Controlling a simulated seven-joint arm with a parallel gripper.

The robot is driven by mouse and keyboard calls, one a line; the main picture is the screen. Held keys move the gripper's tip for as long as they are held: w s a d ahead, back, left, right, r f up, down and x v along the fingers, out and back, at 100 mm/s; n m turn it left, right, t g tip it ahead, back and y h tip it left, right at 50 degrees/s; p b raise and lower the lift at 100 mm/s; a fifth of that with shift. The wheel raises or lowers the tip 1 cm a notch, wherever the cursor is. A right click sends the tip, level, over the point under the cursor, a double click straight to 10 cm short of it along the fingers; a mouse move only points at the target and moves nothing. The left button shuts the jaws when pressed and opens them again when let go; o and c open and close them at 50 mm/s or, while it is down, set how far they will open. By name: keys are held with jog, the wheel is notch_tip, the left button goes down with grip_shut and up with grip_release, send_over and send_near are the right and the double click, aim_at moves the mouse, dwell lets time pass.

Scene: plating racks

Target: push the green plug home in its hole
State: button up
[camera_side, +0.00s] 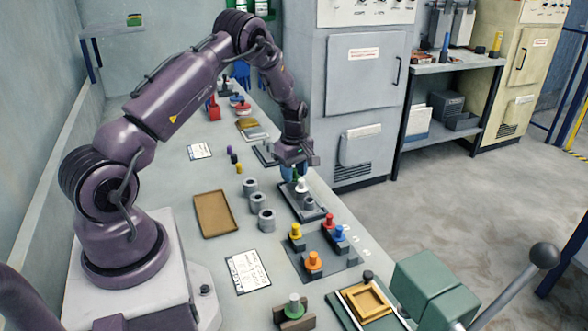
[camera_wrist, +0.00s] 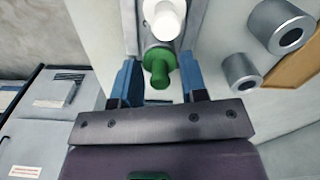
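The green plug (camera_wrist: 158,66) is in the middle of the wrist view, with its knob toward the camera. It stands at the grey rack (camera_wrist: 133,12), beside a white plug (camera_wrist: 165,17). My gripper (camera_wrist: 158,74) has its blue fingers on either side of the green plug, with a gap showing on each side. In the side view my gripper (camera_side: 294,174) is low over the far end of the rack (camera_side: 290,203), and it mostly hides the green plug there. The hole is hidden, and I cannot tell how deep the plug sits.
The white plug (camera_side: 301,185) stands close in front of my gripper. Grey cylinders (camera_side: 257,202) and a brown tray (camera_side: 215,230) lie left.

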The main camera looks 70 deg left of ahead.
aim_at(294, 169)
jog(key=o, duration=0.3)
jog(key=shift+o, duration=0.2)
notch_tip(294, 169, up, 13)
dwell(0.3)
jog(key=shift+w, duration=0.1)
jog(key=shift+f, duration=0.2)
jog(key=c, duration=0.3)
notch_tip(294, 169, down, 4)
jog(key=shift+d+r+m, duration=0.1)
jog(key=shift+r+m, duration=0.15)
jog(key=shift+m, duration=0.45)
grip_shut()
jog(key=shift+f, duration=2.95)
